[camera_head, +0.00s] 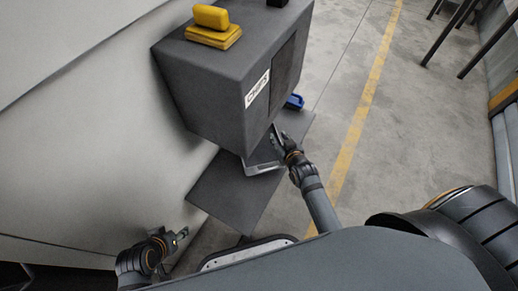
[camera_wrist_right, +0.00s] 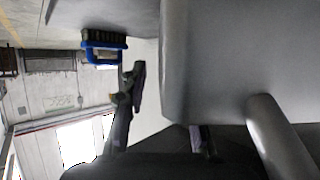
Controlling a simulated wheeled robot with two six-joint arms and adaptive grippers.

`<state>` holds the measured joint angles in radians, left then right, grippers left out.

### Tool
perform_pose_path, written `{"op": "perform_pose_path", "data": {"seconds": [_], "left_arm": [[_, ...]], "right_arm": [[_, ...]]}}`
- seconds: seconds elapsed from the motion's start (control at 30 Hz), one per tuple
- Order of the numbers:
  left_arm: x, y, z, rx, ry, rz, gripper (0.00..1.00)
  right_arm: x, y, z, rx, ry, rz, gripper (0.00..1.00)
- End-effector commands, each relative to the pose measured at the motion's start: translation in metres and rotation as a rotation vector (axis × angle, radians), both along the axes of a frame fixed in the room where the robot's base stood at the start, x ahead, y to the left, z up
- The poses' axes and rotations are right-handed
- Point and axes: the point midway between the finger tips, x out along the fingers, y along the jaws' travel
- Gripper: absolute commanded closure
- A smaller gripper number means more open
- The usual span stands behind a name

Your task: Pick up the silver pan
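The silver pan (camera_head: 262,167) lies on a dark flat surface below the overhanging grey box; the box hides part of it. In the right wrist view the pan (camera_wrist_right: 235,60) fills the upper right as a large grey body, with a round handle (camera_wrist_right: 280,140) below. My right gripper (camera_head: 281,137) is at the pan's far right side, near the box's lower edge. It looks open; one dark finger shows left of the pan's edge with a gap between them. My left gripper (camera_head: 181,236) is at the lower left, away from the pan; its fingers are too small to judge.
The grey box (camera_head: 215,95), labelled, overhangs the dark surface (camera_head: 228,200). Yellow objects (camera_head: 212,27) sit on top. A blue item (camera_head: 295,102) lies beyond the pan; a blue-framed object (camera_wrist_right: 103,48) shows in the wrist view. A pale wall stands left; open floor lies right.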

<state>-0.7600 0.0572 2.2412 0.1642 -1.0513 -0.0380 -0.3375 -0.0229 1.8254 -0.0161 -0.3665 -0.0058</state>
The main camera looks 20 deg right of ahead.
Motion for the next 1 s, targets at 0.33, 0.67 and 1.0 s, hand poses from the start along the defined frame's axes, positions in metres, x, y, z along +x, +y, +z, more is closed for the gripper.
{"op": "perform_pose_path", "data": {"seconds": [0.33,0.67,1.0], "left_arm": [[-0.0001,0.0001,0.0008,0.000,0.001,0.000,0.60],[-0.0003,0.0001,0.0005,0.000,0.002,0.000,0.60],[-0.0006,0.0000,0.0009,0.000,0.003,0.000,0.60]], "right_arm": [[-0.0006,0.0000,0.0008,0.000,0.000,0.000,0.99],[-0.0008,0.0000,0.0007,-0.001,0.001,0.000,1.00],[0.0001,0.0000,0.0028,0.000,-0.004,0.000,1.00]]}}
